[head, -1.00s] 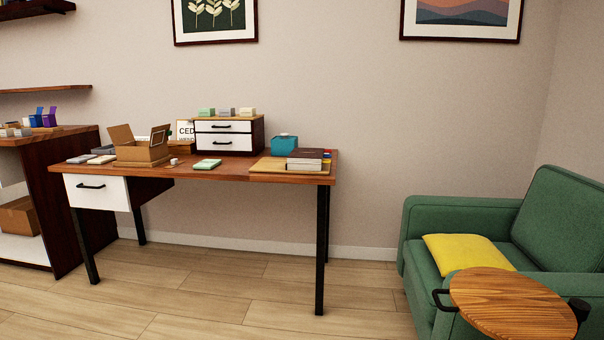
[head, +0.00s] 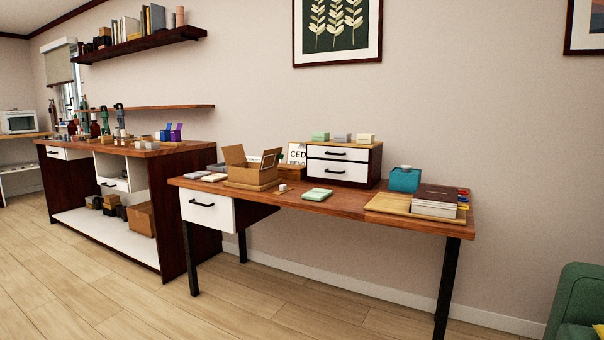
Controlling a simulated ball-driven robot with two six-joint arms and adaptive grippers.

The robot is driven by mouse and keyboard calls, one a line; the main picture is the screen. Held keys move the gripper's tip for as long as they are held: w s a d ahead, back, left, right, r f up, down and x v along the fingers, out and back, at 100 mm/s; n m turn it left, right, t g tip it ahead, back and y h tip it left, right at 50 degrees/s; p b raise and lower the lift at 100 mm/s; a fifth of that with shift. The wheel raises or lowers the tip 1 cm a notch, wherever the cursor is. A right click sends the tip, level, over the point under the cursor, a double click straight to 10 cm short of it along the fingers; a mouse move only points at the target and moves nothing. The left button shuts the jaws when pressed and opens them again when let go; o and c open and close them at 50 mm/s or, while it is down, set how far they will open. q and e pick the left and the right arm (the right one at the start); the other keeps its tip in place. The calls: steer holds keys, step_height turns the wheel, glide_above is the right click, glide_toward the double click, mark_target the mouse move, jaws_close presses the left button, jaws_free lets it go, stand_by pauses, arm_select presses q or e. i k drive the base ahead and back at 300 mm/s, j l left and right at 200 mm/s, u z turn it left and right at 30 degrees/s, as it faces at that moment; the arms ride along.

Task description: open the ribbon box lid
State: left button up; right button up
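No box in view can be read as the ribbon box. A teal box (head: 405,180) with a small knob on its closed top stands toward the right of the desk. A brown cardboard box (head: 252,172) with raised flaps stands at the desk's left half. Small blue and purple boxes (head: 171,133) with raised lids stand on the counter at the left, too small to make out well. Neither of my grippers is in view.
The wooden desk (head: 330,207) also holds a white two-drawer cabinet (head: 338,171) and a stack of books (head: 434,208). A long counter (head: 178,220) with bottles and small items stands to the left. The floor (head: 110,290) in front is clear.

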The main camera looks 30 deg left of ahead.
mark_target(281, 166)
steer(key=i+j, duration=0.2)
steer(key=j, duration=0.3)
steer(key=i+j+u, duration=0.1)
steer(key=i+j, duration=0.15)
steer(key=j, duration=0.25)
steer(key=i+j, duration=0.2)
steer(key=j, duration=0.25)
steer(key=i+j+u, duration=0.1)
steer(key=i+j, duration=0.15)
steer(key=j, duration=0.25)
steer(key=i+j+u, duration=0.1)
steer(key=i+j, duration=0.15)
steer(key=j, duration=0.2)
steer(key=i+j, duration=0.25)
steer(key=j, duration=0.2)
